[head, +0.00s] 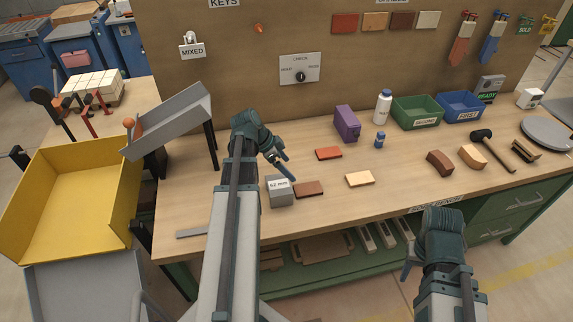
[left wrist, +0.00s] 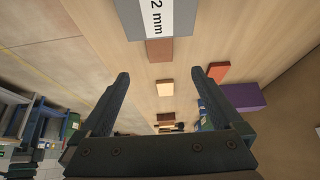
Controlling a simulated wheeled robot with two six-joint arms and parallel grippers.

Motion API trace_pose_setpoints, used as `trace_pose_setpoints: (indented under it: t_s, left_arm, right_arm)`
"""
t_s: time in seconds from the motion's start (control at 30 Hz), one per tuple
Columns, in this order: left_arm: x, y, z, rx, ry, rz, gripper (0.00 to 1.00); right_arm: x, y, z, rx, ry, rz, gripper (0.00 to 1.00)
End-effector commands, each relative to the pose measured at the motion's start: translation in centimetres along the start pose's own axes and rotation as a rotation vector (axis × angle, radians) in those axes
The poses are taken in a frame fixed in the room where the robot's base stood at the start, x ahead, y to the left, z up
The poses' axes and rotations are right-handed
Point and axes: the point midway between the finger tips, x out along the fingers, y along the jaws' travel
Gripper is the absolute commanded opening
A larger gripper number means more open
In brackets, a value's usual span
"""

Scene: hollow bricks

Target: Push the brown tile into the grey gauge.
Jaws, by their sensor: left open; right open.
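The brown tile (head: 308,189) lies flat on the bench, close to the right side of the grey gauge (head: 280,196), which carries a "52 mm" label. In the left wrist view the tile (left wrist: 159,51) shows just beyond the gauge (left wrist: 166,28); I cannot tell whether its edge has entered the gauge. My left gripper (head: 287,169) is open and empty above the bench, behind the gauge and tile; its fingers (left wrist: 160,80) also show in the left wrist view. My right gripper (head: 408,272) is off the bench's front edge, low at the right, with its fingers mostly hidden.
An orange-red tile (head: 329,153) and a cream tile (head: 360,179) lie to the right. A purple block (head: 347,123) stands behind them. A grey chute (head: 172,122) rises at the left. A flat metal strip (head: 192,233) lies near the front left edge.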

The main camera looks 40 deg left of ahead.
Motion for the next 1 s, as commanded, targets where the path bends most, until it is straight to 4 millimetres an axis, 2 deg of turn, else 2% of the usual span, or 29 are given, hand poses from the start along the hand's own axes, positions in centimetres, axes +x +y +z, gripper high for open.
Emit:
trace_pose_setpoints:
  t_s: [0.17,0.7,1.0]
  left_arm:
    - [0.9,0.0,0.1,0.001,-0.001,0.001,1.0]
    - [9.3,0.0,0.3,0.001,-0.002,0.001,1.0]
    - [12.8,0.0,0.2,0.0,-0.002,0.001,1.0]
  right_arm:
    - [0.8,-0.1,-0.1,0.0,0.0,0.0,0.5]
    - [8.2,-0.8,-0.5,0.0,0.0,0.0,0.5]
    - [11.1,-1.1,-0.7,0.0,0.0,0.0,0.5]
